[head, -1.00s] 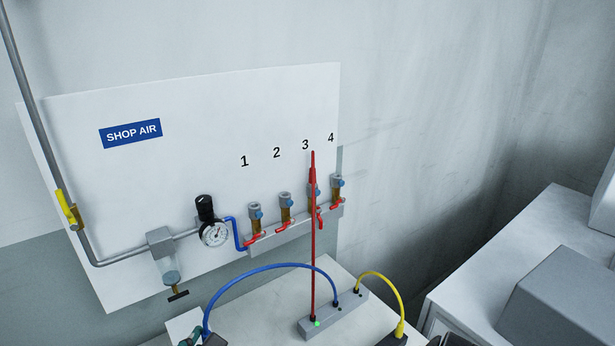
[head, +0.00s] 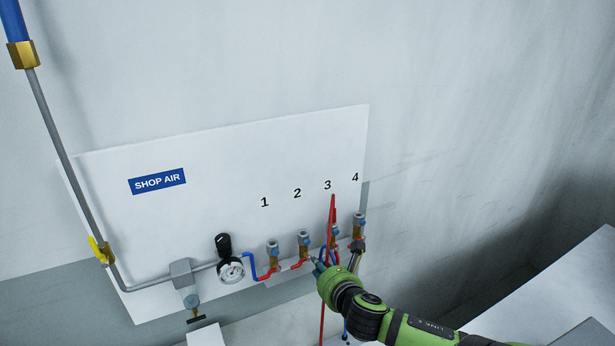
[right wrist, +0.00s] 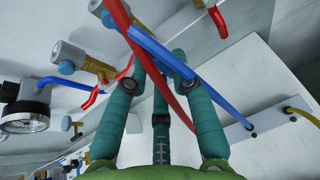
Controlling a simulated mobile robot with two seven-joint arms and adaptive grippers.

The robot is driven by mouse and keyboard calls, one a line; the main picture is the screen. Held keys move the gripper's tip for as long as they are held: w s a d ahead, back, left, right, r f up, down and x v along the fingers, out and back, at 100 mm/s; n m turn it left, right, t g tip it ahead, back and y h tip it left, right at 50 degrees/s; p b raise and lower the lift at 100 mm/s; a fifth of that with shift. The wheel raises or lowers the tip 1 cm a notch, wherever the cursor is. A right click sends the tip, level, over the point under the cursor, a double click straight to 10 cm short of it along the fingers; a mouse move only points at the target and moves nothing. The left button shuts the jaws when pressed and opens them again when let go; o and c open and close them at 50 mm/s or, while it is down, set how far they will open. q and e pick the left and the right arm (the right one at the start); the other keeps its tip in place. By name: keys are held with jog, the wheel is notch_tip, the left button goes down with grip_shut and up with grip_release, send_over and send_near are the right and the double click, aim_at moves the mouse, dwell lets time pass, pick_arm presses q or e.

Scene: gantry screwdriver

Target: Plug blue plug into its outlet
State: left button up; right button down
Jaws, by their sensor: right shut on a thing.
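My right gripper (head: 336,258) is shut at the outlet row, in front of outlet 3. In the right wrist view its teal fingers (right wrist: 158,68) close on the blue plug's hose (right wrist: 178,66), which slants between the fingertips. The plug's tip is hard to make out. The hose's other end runs to a grey block (right wrist: 238,133). Outlet 1 (head: 272,250) and outlet 2 (head: 303,240) stand bare on the left. Outlet 3 (head: 335,229) is partly behind the red hose. Outlet 4 (head: 359,222) is right of the gripper. My left gripper is not in view.
A red hose (head: 332,212) loops at outlet 3 and crosses close by my fingers in the wrist view. Red valve levers (head: 265,275) stick out below the outlets. A pressure gauge (head: 231,270) is on the left. The wall above the board is clear.

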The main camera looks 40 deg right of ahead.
jog(key=w+r+n+y+p, duration=0.1)
jog(key=w+r, duration=0.1)
jog(key=r, duration=0.3)
jog(key=w+r+n+y+p, duration=0.1)
jog(key=w+r+y+p, duration=0.1)
jog(key=r, duration=0.4)
jog(key=w+d+r+n+t+y+p, duration=0.1)
jog(key=w+r+p, duration=0.1)
jog(key=r, duration=0.4)
jog(key=shift+w+d+r+n+y, duration=0.1)
jog(key=shift+r+n+y, duration=0.05)
jog(key=shift+n+y, duration=0.2)
jog(key=shift+f, duration=1.1)
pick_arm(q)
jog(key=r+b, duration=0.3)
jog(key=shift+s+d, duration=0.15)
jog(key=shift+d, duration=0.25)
pick_arm(e)
notch_tip(320, 180, down, 3)
jog(key=shift+r, duration=0.1)
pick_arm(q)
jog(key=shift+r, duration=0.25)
pick_arm(e)
jog(key=shift+d, duration=0.1)
pick_arm(q)
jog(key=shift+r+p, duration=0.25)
jog(key=shift+p, duration=0.1)
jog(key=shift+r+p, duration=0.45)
